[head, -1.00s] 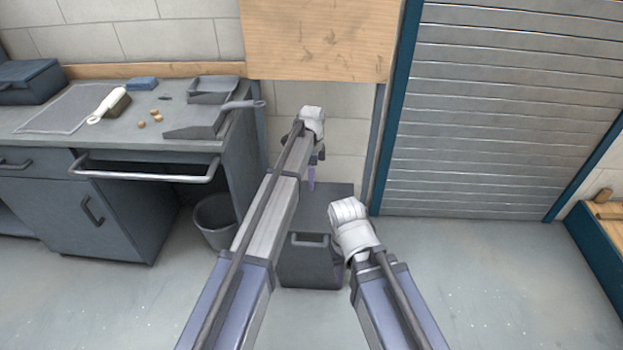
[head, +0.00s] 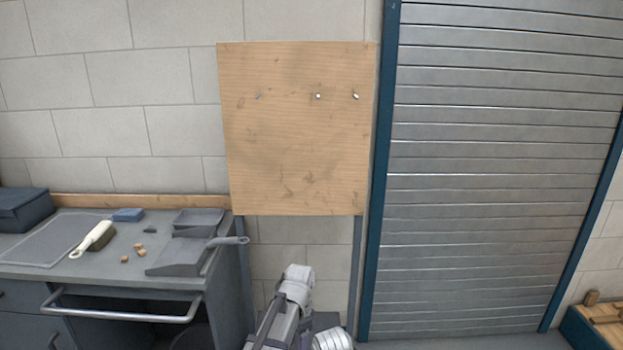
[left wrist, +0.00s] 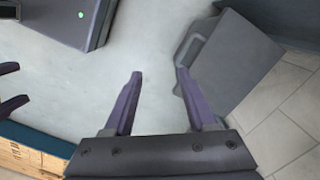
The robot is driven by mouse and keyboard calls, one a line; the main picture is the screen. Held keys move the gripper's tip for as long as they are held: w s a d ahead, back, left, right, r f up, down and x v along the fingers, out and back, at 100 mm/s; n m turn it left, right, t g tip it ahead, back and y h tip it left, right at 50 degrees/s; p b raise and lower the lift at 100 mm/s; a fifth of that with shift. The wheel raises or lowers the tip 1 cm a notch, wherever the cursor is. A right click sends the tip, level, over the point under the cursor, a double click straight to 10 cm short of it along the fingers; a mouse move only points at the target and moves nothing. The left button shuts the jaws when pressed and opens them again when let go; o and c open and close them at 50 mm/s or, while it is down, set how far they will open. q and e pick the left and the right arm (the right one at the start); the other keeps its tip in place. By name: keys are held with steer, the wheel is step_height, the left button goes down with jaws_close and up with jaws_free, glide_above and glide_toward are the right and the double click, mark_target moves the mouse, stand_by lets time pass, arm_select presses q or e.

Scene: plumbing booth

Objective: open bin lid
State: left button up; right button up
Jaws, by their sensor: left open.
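The bin is a grey box with a handle on one side. It shows at the right in the left wrist view (left wrist: 240,65), and only a sliver shows at the bottom of the head view. My left gripper (left wrist: 158,85) is open and empty, with its right fingertip close to the handle side of the bin; I cannot tell whether they touch. In the head view its jaws are hidden beyond the white wrist. Two fingertips of my right gripper (left wrist: 9,86) show apart at the left edge of the left wrist view.
A workbench (head: 110,285) with a brush, dustpan and small pieces stands at the left. A wooden board (head: 295,150) with pegs hangs above the bin. A roller shutter (head: 490,180) is at the right, beside a wooden-topped bench (head: 605,322). Clear floor (left wrist: 85,85) lies beside the bin.

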arm_select(q)
steer(key=s+a+r+n+p, duration=0.1)
steer(key=s+n, duration=0.3)
steer(key=s, duration=0.5)
steer(key=s+r+n+p, duration=0.2)
steer(key=s+r+n, duration=0.1)
steer(key=s, duration=0.6)
steer(key=shift+s+a+r+n+y+p, duration=0.15)
steer(key=shift+a+r+n+y+p, duration=0.2)
steer(key=shift+r, duration=0.25)
arm_select(e)
step_height(320, 180, up, 5)
steer(key=shift+r, duration=0.1)
arm_select(q)
steer(key=shift+a, duration=0.1)
